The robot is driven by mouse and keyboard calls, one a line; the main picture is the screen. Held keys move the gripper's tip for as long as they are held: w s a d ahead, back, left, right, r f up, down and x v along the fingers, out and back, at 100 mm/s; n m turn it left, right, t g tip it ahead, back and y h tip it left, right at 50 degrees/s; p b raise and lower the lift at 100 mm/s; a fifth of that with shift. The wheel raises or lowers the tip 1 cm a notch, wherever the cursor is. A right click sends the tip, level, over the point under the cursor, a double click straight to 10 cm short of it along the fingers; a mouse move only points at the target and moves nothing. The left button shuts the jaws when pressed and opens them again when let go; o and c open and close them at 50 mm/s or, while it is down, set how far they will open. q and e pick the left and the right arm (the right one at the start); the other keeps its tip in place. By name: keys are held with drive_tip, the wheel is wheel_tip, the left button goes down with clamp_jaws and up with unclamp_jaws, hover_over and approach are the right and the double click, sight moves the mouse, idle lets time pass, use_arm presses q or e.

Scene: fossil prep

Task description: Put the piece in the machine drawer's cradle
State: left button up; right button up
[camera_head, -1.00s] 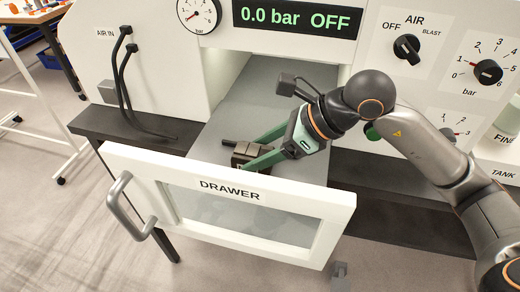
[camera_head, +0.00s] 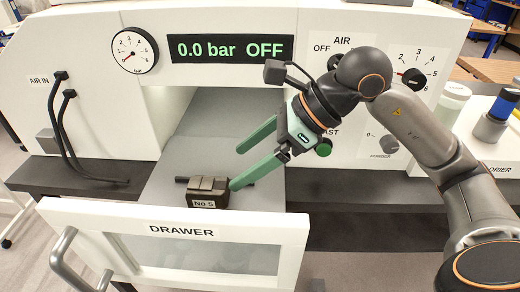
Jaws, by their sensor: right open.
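A dark brown block (camera_head: 207,192) with a "No 5" label sits on the grey floor of the pulled-out machine drawer (camera_head: 168,250). A short dark rod sticks out from its left side. I cannot tell the piece and its cradle apart in this dark shape. My right gripper (camera_head: 237,168) is open and empty, its two green fingers spread above and to the right of the block. The lower fingertip is close to the block's right side in the picture; I cannot tell whether it touches. My left gripper is not in view.
The drawer's white front wall, with a window and a handle (camera_head: 70,258), stands before the block. The machine's panel (camera_head: 362,45) with knobs rises behind my right gripper; its display (camera_head: 230,48) reads 0.0 bar OFF. Jars (camera_head: 492,122) stand at the right.

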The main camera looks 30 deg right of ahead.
drive_tip(key=shift+v, duration=1.7)
